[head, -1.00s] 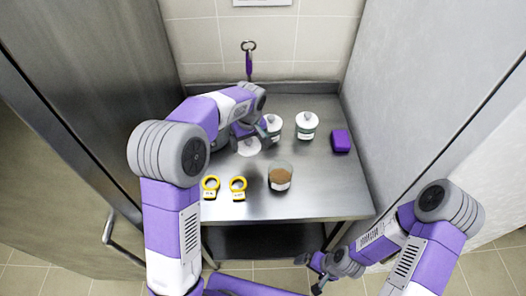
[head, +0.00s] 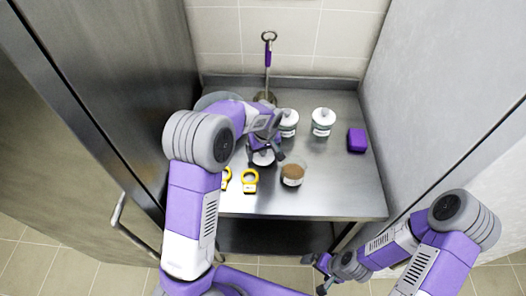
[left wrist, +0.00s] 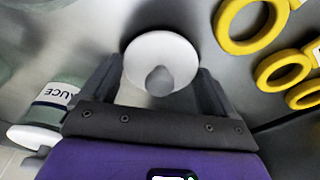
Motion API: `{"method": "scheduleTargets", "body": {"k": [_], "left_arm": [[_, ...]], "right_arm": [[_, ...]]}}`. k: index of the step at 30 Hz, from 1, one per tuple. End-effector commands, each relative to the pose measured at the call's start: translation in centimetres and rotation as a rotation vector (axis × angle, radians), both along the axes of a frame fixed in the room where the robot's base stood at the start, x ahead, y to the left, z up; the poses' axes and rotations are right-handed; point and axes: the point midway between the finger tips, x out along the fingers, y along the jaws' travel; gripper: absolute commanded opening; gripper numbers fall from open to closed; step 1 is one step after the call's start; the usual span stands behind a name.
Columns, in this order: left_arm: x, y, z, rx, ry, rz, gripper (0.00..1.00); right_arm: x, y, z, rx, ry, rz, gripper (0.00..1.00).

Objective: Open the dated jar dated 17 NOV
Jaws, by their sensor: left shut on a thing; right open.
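My left gripper (head: 265,153) is shut on a round white lid (head: 263,158) with a knob. In the left wrist view the lid (left wrist: 162,58) sits between the fingers (left wrist: 158,85); what lies under it is hidden. Just right of it stands a clear jar (head: 292,174) with brown contents, a pale label and no lid visible. Two white-lidded jars, one at the back middle (head: 288,122) and one further right (head: 322,121), stand behind. No date is readable on any label. My right gripper (head: 322,272) is open and empty, low in front of the table.
Yellow rings with tags (head: 250,181) lie at the table's front left. A purple block (head: 356,140) sits at the right. A purple-handled utensil (head: 268,58) stands at the back. Steel and grey walls close both sides. The table (head: 345,190) is clear at front right.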

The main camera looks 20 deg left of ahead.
Motion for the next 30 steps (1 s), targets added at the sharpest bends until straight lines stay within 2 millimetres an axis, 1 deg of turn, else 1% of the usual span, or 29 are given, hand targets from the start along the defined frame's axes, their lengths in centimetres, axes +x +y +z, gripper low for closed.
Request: {"method": "scheduleTargets", "body": {"k": [2,3,5,12,14,16,20,27,30], "left_arm": [[0.0,0.0,-0.3,0.000,0.000,0.000,0.52],[0.0,0.0,-0.4,0.000,0.000,0.000,0.90],[0.0,0.0,-0.3,0.000,0.000,0.000,0.99],[0.0,0.0,-0.2,0.000,0.000,0.000,1.00],[0.0,0.0,0.1,0.000,0.000,0.000,1.00],[0.0,-0.1,0.8,0.000,-0.003,0.000,1.00],[-0.2,-0.3,3.2,-0.001,-0.006,0.000,1.00],[-0.9,-0.8,8.4,0.000,-0.004,0.000,1.00],[-1.1,-0.9,10.0,0.000,-0.003,0.001,1.00]], "right_arm": [[0.0,0.0,-0.3,0.000,0.000,0.000,1.00],[0.0,0.0,-0.3,0.000,0.000,0.000,1.00],[0.0,0.0,-0.2,0.000,0.000,0.000,1.00],[0.0,0.0,-0.1,0.000,0.000,0.000,1.00],[0.0,0.0,0.1,0.000,0.000,0.000,1.00],[0.0,0.0,0.2,0.000,0.000,0.000,1.00],[0.0,0.0,0.7,0.000,0.000,0.000,1.00],[0.0,0.0,1.7,0.000,0.000,0.000,1.00],[0.0,0.0,1.9,0.000,0.000,0.000,1.00]]}}
